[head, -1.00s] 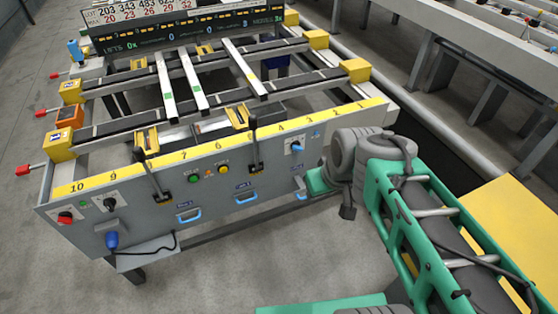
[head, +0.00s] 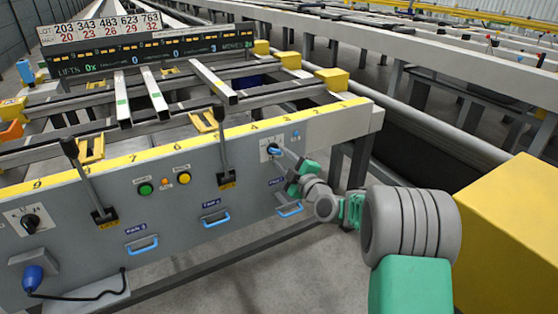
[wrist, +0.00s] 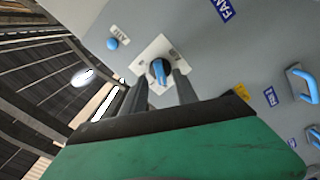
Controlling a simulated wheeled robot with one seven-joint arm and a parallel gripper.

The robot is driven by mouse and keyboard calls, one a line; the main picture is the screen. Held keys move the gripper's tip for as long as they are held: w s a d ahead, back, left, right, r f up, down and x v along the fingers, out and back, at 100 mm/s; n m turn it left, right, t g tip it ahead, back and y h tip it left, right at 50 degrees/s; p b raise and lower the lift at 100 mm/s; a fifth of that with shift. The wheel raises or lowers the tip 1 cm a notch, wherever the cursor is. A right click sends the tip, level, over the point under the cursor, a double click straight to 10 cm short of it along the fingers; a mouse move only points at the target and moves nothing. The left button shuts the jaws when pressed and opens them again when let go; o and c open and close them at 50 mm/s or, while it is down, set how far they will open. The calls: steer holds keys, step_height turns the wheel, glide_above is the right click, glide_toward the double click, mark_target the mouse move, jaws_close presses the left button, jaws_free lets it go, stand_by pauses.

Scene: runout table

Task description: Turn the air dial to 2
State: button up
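The air dial (head: 273,149) is a blue knob on a white plate, on the grey front panel near its right end. In the wrist view the blue dial (wrist: 159,71) sits at the middle of its white plate, with its grip bar close to upright in the picture. The small marks on the plate are too blurred to read. My gripper (head: 282,152) reaches the dial from the right. In the wrist view my gripper's two dark fingers (wrist: 162,77) stand apart, one on each side of the knob, with a narrow gap visible. Contact cannot be made out.
A small blue button (head: 295,134) is beside the dial's plate. Blue handles (head: 289,210) stick out below. A black lever (head: 222,145) stands to the left, with yellow (head: 183,178) and green (head: 145,189) buttons beyond. A yellow block (head: 508,240) is at the right.

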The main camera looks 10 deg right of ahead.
mark_target(274, 151)
steer(key=shift+x, duration=1.4)
steer(key=shift+s, duration=0.1)
steer(key=shift+c, duration=0.4)
jaws_close()
